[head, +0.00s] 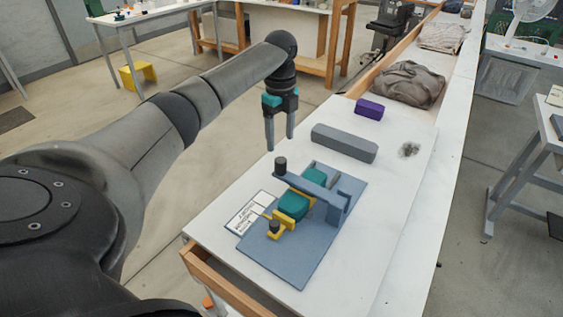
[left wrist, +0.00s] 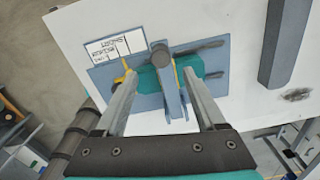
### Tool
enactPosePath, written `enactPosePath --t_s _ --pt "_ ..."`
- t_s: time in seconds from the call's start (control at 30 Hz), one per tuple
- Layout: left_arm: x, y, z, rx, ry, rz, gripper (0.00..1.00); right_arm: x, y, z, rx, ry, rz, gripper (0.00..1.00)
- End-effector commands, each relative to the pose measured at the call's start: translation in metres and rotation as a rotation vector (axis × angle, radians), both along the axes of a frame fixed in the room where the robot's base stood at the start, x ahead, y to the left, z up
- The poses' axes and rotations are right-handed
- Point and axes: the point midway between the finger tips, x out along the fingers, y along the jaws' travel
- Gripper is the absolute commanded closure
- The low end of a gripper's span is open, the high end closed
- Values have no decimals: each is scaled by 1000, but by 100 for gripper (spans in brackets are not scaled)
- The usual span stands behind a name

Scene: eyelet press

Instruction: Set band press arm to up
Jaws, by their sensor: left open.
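The band press (head: 318,235) is a blue-grey base plate with teal blocks (head: 293,204) and yellow parts on the table. Its blue-grey press arm (head: 308,187) runs from a hinge bracket at the right to a dark round knob (head: 281,165) at its free end. It looks roughly level over the teal block; its exact angle is hard to tell. My left gripper (head: 280,146) is open and empty, pointing down, above and apart from the knob. In the left wrist view the knob (left wrist: 158,52) shows between the fingertips (left wrist: 160,73). My right gripper is not in view.
A printed card (head: 246,213) lies partly beside the base plate. A long grey block (head: 344,142), a purple block (head: 369,109) and a brown cloth (head: 406,84) lie farther back. The table (head: 400,185) is clear to the right of the press.

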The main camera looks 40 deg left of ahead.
Motion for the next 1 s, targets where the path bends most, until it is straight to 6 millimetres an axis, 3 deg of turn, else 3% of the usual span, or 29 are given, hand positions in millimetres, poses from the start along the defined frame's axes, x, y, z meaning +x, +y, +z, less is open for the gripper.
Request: enactPosePath --t_s 0.03,0.2,0.4,0.83,1.0 --pt "-1 0 -15 -1 5 0 28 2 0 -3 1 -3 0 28" --pt "-1 0 -49 0 2 0 28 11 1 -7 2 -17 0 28" --pt "0 -1 -77 0 1 0 28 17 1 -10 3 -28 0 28" --pt "0 0 -87 1 -1 -1 28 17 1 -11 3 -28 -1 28" --pt "0 0 -87 1 -1 -1 45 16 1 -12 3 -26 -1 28"
